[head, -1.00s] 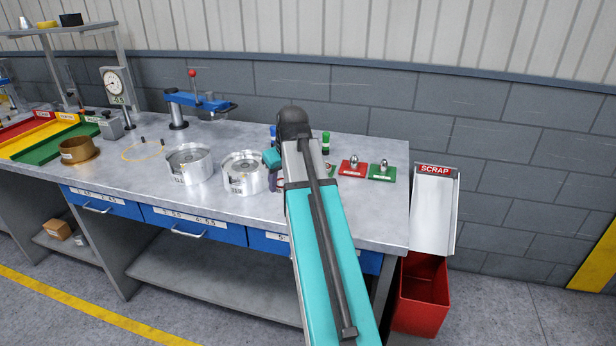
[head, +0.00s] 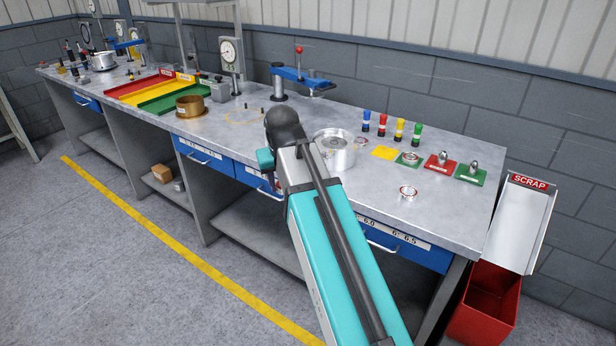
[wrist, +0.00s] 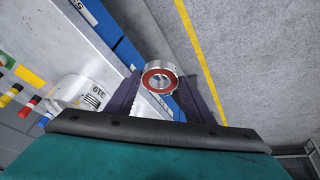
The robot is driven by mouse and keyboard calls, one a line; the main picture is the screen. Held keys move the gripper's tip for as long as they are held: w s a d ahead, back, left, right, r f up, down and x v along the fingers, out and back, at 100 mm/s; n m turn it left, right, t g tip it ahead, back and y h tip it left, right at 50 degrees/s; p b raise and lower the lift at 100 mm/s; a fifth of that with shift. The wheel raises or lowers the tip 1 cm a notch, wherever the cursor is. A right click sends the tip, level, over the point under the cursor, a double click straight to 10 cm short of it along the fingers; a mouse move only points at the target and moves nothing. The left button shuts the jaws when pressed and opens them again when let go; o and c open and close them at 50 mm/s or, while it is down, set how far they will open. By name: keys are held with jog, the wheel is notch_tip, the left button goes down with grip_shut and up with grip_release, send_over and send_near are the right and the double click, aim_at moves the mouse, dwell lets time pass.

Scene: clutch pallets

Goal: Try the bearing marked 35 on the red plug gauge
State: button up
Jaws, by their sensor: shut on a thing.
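My gripper (wrist: 162,84) is shut on a bearing (wrist: 160,66) with a red seal, held between its fingertips in the wrist view. No number on this bearing is readable. In the head view my arm hides the fingers, near the bench's front edge. A red base (head: 436,166) with a metal plug (head: 443,157) stands at the bench's right. A short red-and-black cylinder (head: 382,125) stands behind, between blue and yellow ones. I cannot tell which of these is the red plug gauge. Another bearing (head: 408,193) lies on the bench, its marking too small to read.
A green base (head: 470,174) with a plug, a yellow card (head: 384,153) and another green card (head: 409,158) are near. A round metal housing (head: 335,157) stands partly behind my arm. A blue press (head: 300,76) stands behind. A scrap chute (head: 522,220) is at the right end.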

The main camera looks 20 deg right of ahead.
jog(key=shift+s+a, duration=0.2)
jog(key=shift+a, duration=0.65)
jog(key=shift+s+a, duration=0.2)
jog(key=shift+a, duration=0.6)
jog(key=shift+a, duration=0.15)
